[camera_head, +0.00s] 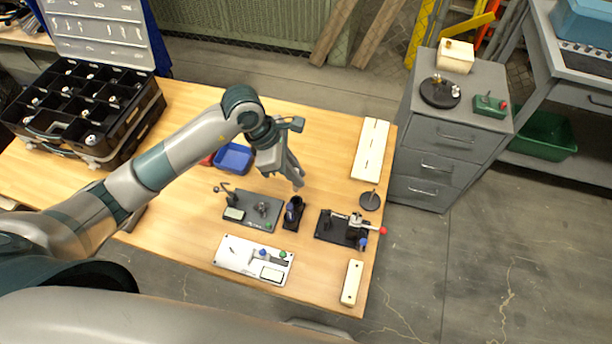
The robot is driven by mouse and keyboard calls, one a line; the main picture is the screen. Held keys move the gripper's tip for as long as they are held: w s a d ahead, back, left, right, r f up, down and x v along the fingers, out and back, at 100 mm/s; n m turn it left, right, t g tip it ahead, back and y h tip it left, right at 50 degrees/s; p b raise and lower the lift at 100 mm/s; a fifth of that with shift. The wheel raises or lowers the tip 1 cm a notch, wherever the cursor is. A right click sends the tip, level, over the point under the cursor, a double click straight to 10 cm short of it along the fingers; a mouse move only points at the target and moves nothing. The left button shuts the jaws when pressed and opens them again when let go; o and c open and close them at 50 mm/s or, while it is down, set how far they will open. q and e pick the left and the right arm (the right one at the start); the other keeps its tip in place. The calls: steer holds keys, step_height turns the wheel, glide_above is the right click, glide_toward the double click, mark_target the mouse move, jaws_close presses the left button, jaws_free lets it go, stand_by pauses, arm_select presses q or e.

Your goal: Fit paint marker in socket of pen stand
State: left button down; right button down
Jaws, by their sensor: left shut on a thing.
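My left gripper (298,182) reaches over the middle of the wooden table with its fingers pointing down. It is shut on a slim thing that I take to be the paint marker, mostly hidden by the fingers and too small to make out. Just below the fingertips in the picture is a small black stand (293,222), which I take to be the pen stand. It has an upright dark holder and a blue part on it. I cannot tell whether the held thing touches it. My right gripper is out of view.
A dark fixture plate (238,214) lies left of the stand, and a black fixture with a red-tipped lever (381,231) lies right. A white panel (228,257) is in front. A blue tray (233,158), round disc (370,201) and white slotted board (367,158) lie farther back.

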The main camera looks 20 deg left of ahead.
arm_select(q)
steer(key=shift+a, duration=0.15)
steer(key=shift+f+b, duration=0.3)
steer(key=shift+f, duration=0.85)
steer(key=shift+f+b, duration=0.6)
steer(key=shift+f, duration=0.2)
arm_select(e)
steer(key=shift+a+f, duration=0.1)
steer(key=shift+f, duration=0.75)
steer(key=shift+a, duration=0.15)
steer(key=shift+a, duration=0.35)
arm_select(q)
steer(key=shift+f+b, duration=0.1)
steer(key=shift+b, duration=0.2)
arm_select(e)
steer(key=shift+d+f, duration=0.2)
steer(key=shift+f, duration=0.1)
